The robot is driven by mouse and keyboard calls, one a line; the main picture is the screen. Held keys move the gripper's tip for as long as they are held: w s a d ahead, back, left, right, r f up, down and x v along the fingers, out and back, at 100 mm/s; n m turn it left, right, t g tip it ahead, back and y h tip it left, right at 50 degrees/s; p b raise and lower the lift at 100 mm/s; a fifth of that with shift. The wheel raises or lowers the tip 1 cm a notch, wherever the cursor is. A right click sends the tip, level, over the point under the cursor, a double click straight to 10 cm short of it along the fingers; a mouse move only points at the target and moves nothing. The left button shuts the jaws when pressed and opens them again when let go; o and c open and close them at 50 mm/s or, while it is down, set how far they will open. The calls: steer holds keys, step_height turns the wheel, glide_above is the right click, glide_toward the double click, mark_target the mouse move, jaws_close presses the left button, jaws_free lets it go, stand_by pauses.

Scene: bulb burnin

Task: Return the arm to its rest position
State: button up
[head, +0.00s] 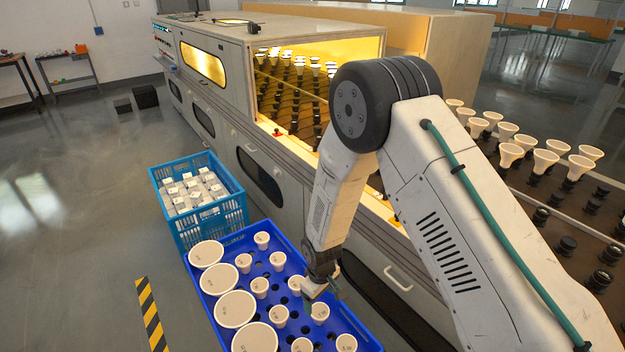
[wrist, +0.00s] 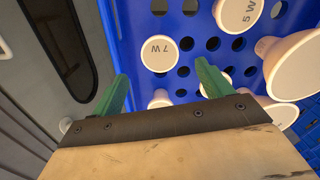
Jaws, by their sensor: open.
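My arm reaches down from the right of the head view. My gripper (head: 318,288) is over the right part of a blue perforated tray (head: 262,228) that holds white bulbs. In the wrist view my gripper (wrist: 165,88) shows two green fingers spread apart with nothing between them. A bulb marked "7 W" (wrist: 160,53) stands in the tray beyond the gap between the fingers. Another bulb marked "5 W" (wrist: 238,14) is farther right. Part of the tray is hidden behind my gripper in the head view.
A long machine (head: 262,150) with a lit opening and racks of bulbs runs along the tray's right side. A blue crate (head: 190,240) of white boxes stands behind the tray. More bulbs (head: 545,160) stand at the right.

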steer(key=s+d+r+m, duration=0.3)
steer(key=s+d+r, duration=0.4)
steer(key=r, duration=0.8)
steer(key=s+d+r+m, duration=0.3)
steer(key=s+d+r, duration=0.5)
steer(key=s+r, duration=0.3)
steer(key=s+d+r+m+t, duration=0.1)
steer(key=s+d+r+m, duration=0.2)
steer(key=r, duration=1.7)
steer(key=s+d, duration=0.4)
steer(key=s, duration=0.2)
steer(key=shift+d, duration=0.4)
steer(key=shift+s, duration=0.1)
